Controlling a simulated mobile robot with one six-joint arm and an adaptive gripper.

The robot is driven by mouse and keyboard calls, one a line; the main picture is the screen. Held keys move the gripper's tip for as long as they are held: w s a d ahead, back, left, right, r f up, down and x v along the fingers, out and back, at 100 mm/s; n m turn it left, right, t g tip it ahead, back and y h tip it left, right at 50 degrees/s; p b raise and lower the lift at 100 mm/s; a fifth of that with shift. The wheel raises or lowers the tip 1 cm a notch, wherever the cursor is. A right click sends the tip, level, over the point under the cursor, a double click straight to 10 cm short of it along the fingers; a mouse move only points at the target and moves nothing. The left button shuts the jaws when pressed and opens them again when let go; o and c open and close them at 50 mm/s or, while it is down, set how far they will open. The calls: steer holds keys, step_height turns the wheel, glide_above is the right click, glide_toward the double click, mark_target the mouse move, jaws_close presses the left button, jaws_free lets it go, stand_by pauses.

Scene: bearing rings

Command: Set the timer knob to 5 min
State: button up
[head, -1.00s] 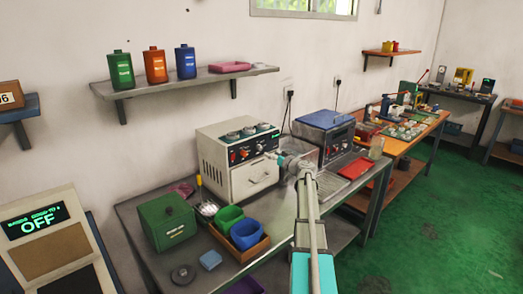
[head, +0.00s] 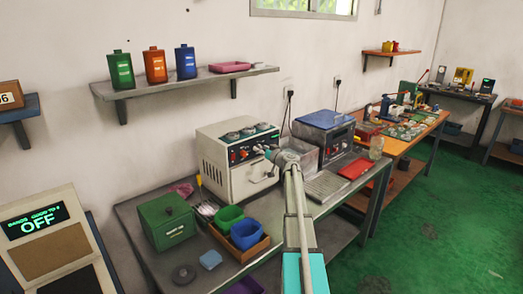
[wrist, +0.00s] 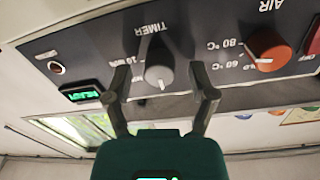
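The timer knob (wrist: 158,72) is a grey round knob on the dark front panel of a white oven-like unit (head: 232,182). The panel appears upside down in the wrist view, with "TIMER" printed above the knob and "10 MIN" to its left. The knob's white pointer mark is toward the bottom of the picture. My gripper (wrist: 162,68) is open, with one finger on each side of the knob; I cannot tell whether either touches it. In the head view my gripper (head: 270,152) is at the unit's front panel and hides part of it.
An orange-red AIR knob (wrist: 267,50) and a lit green READY display (wrist: 80,94) are on the same panel. A blue-topped unit (head: 325,122) stands to the right. A green box (head: 167,220) and a wooden tray with bins (head: 252,252) are on the bench in front.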

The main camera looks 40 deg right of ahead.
jaws_close()
steer(key=shift+m, duration=0.5)
steer(key=m, duration=1)
steer(key=shift+d+p, duration=0.1)
steer(key=shift+p, duration=0.2)
stand_by(0.4)
steer(key=shift+o, duration=0.3)
jaws_free()
